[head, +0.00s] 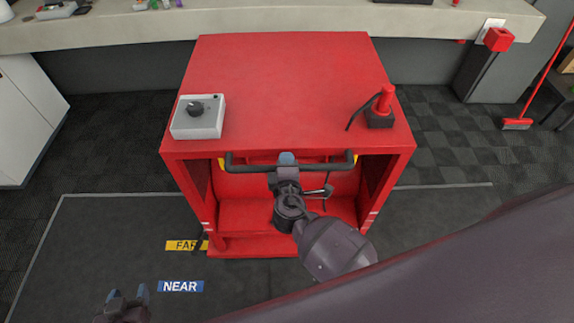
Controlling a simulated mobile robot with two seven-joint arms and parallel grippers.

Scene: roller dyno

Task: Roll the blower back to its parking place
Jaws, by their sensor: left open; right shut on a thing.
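The blower (290,80) is a red box-shaped unit with an open front, standing upright on the dark floor in the middle of the head view. A black bar handle (330,166) runs across its front under the top edge. My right gripper (287,160) is shut on the middle of this handle; its arm hides part of the open front. My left gripper (128,294) is open and empty at the lower left, apart from the blower. A yellow FAR label (184,245) and a blue NEAR label (181,286) lie on the floor mat; the blower's lower left corner is close to FAR.
A grey box with a black knob (198,117) and a red plug-like part on a black base (381,112) are on the blower's top. A long bench (120,32) runs behind. A white cabinet (25,120) stands left, a red broom (517,123) right. Floor on both sides is clear.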

